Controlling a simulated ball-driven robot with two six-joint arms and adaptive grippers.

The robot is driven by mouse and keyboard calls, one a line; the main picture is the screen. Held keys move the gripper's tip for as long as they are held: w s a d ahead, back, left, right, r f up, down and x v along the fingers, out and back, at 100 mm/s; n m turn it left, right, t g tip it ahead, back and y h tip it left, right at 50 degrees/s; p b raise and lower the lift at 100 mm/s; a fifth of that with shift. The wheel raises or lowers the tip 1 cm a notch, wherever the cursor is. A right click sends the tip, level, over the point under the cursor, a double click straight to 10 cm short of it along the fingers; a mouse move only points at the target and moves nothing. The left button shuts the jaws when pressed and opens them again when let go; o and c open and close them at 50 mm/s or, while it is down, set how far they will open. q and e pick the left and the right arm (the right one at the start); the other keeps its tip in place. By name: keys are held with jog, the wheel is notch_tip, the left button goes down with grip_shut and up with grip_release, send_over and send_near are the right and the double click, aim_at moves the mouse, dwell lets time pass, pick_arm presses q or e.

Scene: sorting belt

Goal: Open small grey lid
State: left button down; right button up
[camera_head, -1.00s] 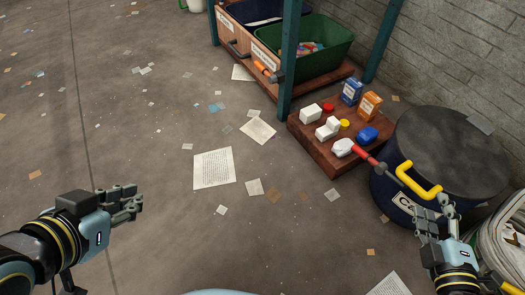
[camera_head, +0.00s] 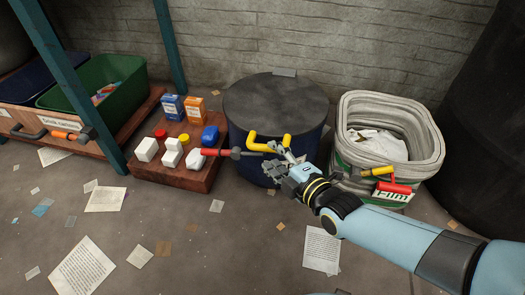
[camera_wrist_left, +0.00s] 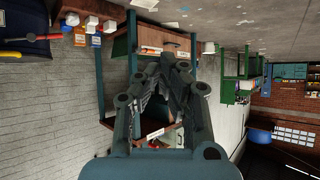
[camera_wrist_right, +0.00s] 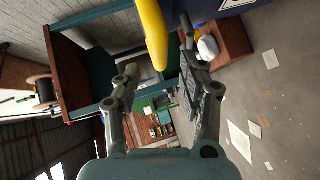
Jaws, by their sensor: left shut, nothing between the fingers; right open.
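The dark grey round lid (camera_head: 275,95) lies flat on a dark blue drum (camera_head: 240,150) in the head view. A yellow bar handle (camera_head: 268,144) sticks out at the drum's front. My right gripper (camera_head: 276,167) is open just in front of and below this handle. In the right wrist view the yellow handle (camera_wrist_right: 152,35) appears in the space between the open fingers (camera_wrist_right: 158,48); contact cannot be told. My left gripper is outside the head view. In the left wrist view its fingers (camera_wrist_left: 165,62) are shut and empty.
A red-handled bar (camera_head: 225,152) lies close left of my right gripper. A low wooden platform (camera_head: 165,176) holds bottles and boxes. A striped-rim bin (camera_head: 352,112) with red and yellow handles stands to the right. A green bin (camera_head: 125,97) stands left. The front floor is clear except for scattered paper.

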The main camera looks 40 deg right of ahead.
aim_at(267, 150)
jog(key=b+x, duration=0.2)
jog(key=x, duration=0.3)
jog(key=shift+f, duration=0.1)
pick_arm(q)
jog(key=w+d+r+m+t+h, duration=0.1)
jog(key=w+r+t, duration=0.5)
jog(key=w+r, duration=0.3)
jog(key=shift+d+r+t+h, duration=0.3)
jog(key=shift+r+t, duration=0.1)
jog(key=shift+r, duration=1.3)
pick_arm(e)
jog(key=shift+w, duration=0.1)
pick_arm(q)
jog(key=shift+w, duration=0.1)
pick_arm(e)
grip_shut()
